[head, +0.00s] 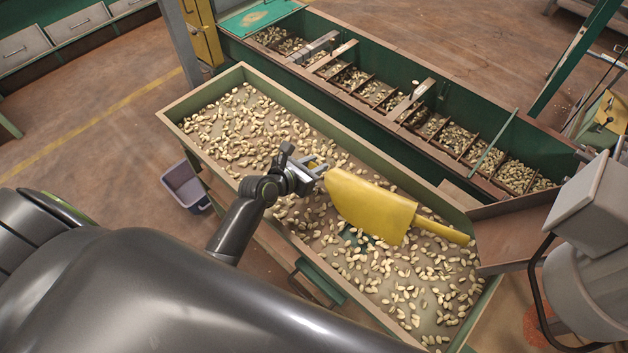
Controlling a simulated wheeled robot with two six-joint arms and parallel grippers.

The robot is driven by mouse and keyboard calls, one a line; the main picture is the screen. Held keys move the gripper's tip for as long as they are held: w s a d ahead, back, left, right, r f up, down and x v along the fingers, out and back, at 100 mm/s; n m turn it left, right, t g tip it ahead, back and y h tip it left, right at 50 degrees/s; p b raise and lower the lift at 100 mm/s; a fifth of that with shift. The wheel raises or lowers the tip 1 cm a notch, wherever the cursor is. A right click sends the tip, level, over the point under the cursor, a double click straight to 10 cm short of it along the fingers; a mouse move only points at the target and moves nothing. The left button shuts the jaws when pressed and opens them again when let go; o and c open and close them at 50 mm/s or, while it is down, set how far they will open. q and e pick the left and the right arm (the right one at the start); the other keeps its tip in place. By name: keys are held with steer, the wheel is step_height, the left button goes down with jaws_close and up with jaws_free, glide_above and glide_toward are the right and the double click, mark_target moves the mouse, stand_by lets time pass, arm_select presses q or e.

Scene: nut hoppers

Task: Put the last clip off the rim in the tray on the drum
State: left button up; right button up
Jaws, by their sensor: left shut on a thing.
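My left gripper (317,168) is above the nut-filled hopper, near its middle. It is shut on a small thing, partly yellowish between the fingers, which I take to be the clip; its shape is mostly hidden. The hopper's pale green rim (330,130) runs along the far side, and I make out no other clip on it. A grey rounded machine body (590,290) stands at the right; I cannot tell if it is the drum, and no tray on it is clear. My right gripper is not in view.
A yellow scoop (370,206) lies on the nuts just right of my left gripper. Behind is a long green trough (345,105) with dividers and nuts. A grey bin (186,187) stands on the floor left of the hopper. Open floor (80,130) lies at the left.

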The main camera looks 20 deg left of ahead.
arm_select(q)
step_height(320, 180, down, 5)
steer(key=shift+b, duration=0.9)
steer(key=o, duration=1)
